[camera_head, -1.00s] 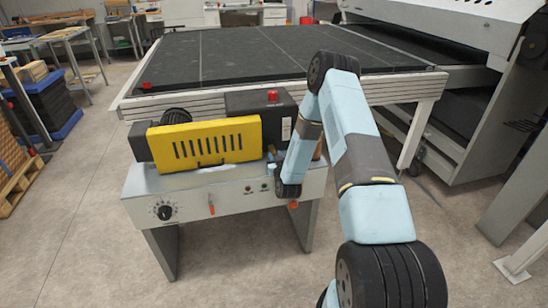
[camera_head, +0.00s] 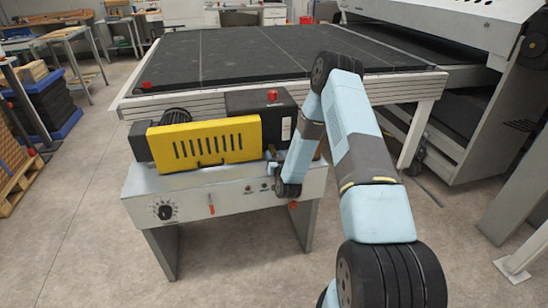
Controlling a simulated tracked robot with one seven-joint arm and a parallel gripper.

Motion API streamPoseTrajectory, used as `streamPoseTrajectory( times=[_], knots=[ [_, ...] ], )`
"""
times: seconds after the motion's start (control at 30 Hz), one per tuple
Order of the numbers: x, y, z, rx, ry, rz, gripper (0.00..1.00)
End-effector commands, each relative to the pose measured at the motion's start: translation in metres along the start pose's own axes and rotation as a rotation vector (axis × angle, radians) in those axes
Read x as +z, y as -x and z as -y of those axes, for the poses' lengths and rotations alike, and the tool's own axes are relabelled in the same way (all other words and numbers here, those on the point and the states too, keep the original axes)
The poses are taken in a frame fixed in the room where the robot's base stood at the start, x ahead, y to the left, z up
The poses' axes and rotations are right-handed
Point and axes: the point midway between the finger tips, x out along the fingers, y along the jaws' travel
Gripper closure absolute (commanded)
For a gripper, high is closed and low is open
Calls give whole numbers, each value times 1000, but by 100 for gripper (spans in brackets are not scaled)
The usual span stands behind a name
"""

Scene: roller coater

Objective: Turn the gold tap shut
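I cannot make out the gold tap in this view; it may be behind my arm. The roller coater's grey cabinet (camera_head: 228,197) stands in front of me with a yellow slotted cover (camera_head: 205,144) on top. My arm rises from the lower right, bends at the top and comes down to a black and light blue wrist joint at the cabinet's right front. My gripper cannot be made out, so its opening and any contact are not shown.
A red button (camera_head: 272,95) sits on the dark box behind. A wide black conveyor table (camera_head: 235,57) lies beyond. The floor at front left is clear.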

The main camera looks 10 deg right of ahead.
Motion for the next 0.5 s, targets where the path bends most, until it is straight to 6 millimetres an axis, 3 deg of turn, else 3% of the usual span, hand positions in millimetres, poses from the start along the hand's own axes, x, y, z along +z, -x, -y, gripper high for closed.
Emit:
streamPoseTrajectory(
  times=[0.33, 0.5],
  knots=[
    [0, 2, 0, 0, 1, 1, 46],
    [1, 19, 0, 0, 1, 3, 46]
  ],
)
